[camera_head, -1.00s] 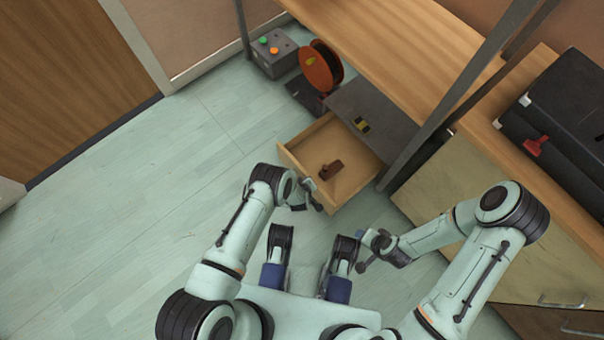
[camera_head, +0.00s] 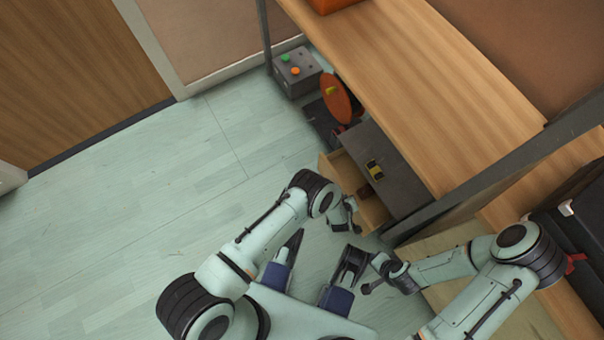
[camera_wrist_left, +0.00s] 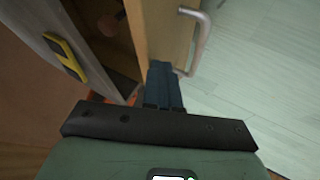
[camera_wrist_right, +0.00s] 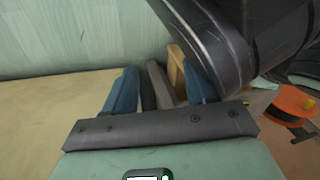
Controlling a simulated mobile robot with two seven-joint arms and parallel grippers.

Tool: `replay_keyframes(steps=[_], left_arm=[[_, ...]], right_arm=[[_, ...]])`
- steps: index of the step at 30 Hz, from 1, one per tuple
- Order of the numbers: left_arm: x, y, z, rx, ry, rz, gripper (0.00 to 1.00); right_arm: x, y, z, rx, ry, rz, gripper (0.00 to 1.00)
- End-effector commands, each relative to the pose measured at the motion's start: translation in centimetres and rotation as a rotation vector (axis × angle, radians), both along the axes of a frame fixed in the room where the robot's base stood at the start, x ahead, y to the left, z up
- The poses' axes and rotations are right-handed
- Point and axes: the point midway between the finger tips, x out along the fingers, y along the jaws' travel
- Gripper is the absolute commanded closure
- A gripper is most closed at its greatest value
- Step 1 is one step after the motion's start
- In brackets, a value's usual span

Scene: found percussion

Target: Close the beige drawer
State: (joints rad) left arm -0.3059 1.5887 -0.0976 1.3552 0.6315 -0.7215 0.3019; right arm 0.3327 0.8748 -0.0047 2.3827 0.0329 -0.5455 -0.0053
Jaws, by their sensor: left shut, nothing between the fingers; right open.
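The beige drawer (camera_head: 374,212) is partly open, sticking out below a dark grey top in the head view. A small brown object (camera_head: 365,191) lies inside it. My left gripper (camera_head: 352,222) is shut and empty at the drawer's front. In the left wrist view, the shut fingers (camera_wrist_left: 163,82) overlap the drawer's front panel (camera_wrist_left: 166,28), close to its metal handle (camera_wrist_left: 201,40); I cannot tell whether they touch it. My right gripper (camera_head: 370,288) is open and empty, away from the drawer; its spread fingers also show in the right wrist view (camera_wrist_right: 160,88).
The grey cabinet top (camera_head: 392,178) carries a yellow-and-black item (camera_head: 374,170). An orange reel (camera_head: 336,98) and a grey button box (camera_head: 297,72) stand behind. A wooden tabletop (camera_head: 430,90) overhangs at right, with a metal post (camera_head: 480,185). The floor at left is clear.

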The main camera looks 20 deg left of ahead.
Motion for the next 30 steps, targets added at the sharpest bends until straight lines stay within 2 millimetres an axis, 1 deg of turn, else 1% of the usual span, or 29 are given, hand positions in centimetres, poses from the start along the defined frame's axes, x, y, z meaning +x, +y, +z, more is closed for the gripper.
replay_keyframes(steps=[1, 6, 9, 12, 15, 19, 30], left_arm=[[0.6, -0.4, -0.3, -0.002, -0.002, 0.0, 1.0], [2.2, -1.6, -0.5, -0.001, -0.001, 0.001, 1.0], [2.9, -2.2, -0.5, 0.0, -0.001, -0.001, 1.0], [3.5, -2.7, -0.3, -0.001, -0.001, 0.0, 1.0], [3.9, -3.0, -0.1, -0.002, -0.001, 0.0, 1.0], [4.1, -3.2, 0.1, -0.003, -0.002, -0.002, 1.0], [4.2, -3.3, 0.1, -0.002, -0.001, -0.002, 1.0]], right_arm=[[-1.0, -0.1, -1.2, 0.002, 0.033, -0.002, 0.44], [-4.5, -0.6, -3.7, 0.009, 0.151, -0.012, 0.44], [-6.2, -0.8, -4.7, 0.014, 0.208, -0.017, 0.44], [-7.5, -0.9, -5.2, 0.016, 0.25, -0.021, 0.44], [-8.3, -1.0, -5.5, 0.018, 0.276, -0.024, 0.44], [-8.9, -1.1, -5.6, 0.019, 0.295, -0.026, 0.44], [-9.0, -1.1, -5.6, 0.02, 0.298, -0.026, 0.44]])
